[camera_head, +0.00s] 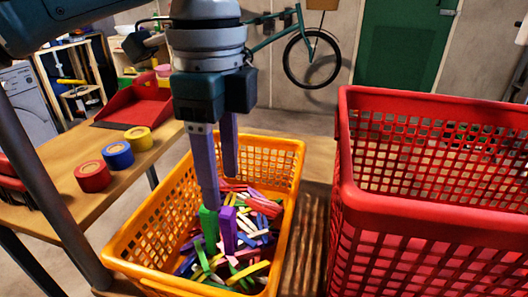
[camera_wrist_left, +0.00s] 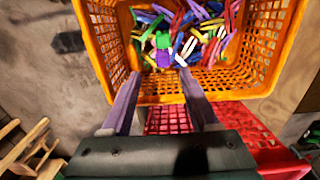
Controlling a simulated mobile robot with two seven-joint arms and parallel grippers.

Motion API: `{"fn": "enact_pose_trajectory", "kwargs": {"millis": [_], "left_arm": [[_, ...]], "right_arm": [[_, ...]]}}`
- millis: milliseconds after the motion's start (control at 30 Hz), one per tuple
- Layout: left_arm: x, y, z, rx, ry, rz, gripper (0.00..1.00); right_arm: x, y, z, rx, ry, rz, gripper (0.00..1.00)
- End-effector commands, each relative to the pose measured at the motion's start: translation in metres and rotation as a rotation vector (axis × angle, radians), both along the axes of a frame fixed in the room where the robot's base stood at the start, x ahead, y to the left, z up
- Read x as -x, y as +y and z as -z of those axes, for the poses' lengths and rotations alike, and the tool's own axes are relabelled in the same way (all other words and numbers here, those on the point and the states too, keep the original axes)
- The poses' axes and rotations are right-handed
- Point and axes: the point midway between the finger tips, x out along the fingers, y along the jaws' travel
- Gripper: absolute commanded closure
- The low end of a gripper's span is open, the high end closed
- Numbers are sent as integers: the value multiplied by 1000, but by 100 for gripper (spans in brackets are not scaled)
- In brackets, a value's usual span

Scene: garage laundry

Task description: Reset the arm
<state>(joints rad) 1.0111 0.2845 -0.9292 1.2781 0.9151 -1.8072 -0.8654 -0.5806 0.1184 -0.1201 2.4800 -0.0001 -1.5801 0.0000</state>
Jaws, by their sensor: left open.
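My left gripper (camera_head: 220,190) hangs down over the orange basket (camera_head: 293,190), its two purple-grey fingers spread apart. Nothing shows between the fingers, also in the left wrist view (camera_wrist_left: 157,77). A green clothespin (camera_head: 209,229) and a purple clothespin (camera_head: 228,230) stand out of the pile just below the fingertips; whether a finger touches them I cannot tell. The pile of mixed coloured clothespins also shows in the left wrist view, inside the orange basket (camera_wrist_left: 103,45). My right gripper is in neither view.
A large red basket (camera_head: 430,212) stands close on the right of the orange one. A wooden table (camera_head: 70,158) on the left holds red, blue and yellow tape rolls (camera_head: 118,155) and a red dustpan (camera_head: 135,108). A bicycle (camera_head: 310,60) and green door (camera_head: 400,45) are behind.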

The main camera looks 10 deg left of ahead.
Motion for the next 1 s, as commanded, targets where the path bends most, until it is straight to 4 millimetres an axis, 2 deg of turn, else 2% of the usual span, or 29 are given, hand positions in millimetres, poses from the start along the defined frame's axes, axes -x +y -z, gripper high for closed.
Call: {"fn": "enact_pose_trajectory", "kwargs": {"millis": [33,133,267,333,467,567,667,767,1000], "left_arm": [[-1,0,-12,1,-3,1,39],[-1,0,-25,1,-1,1,39],[2,-3,-34,7,0,-3,39],[8,-9,-34,24,0,-14,39],[34,-30,-28,99,-7,-91,39],[60,-46,-29,184,-22,-218,39],[85,-53,-35,259,-39,-391,39],[109,-47,-46,314,-57,-594,39],[158,-1,-75,328,-128,-1044,39]], "right_arm": [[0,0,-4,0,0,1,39],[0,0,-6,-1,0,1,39],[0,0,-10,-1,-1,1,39],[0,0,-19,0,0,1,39],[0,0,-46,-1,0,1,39],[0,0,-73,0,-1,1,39],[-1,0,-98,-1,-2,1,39],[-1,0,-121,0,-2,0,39],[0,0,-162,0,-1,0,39]]}}
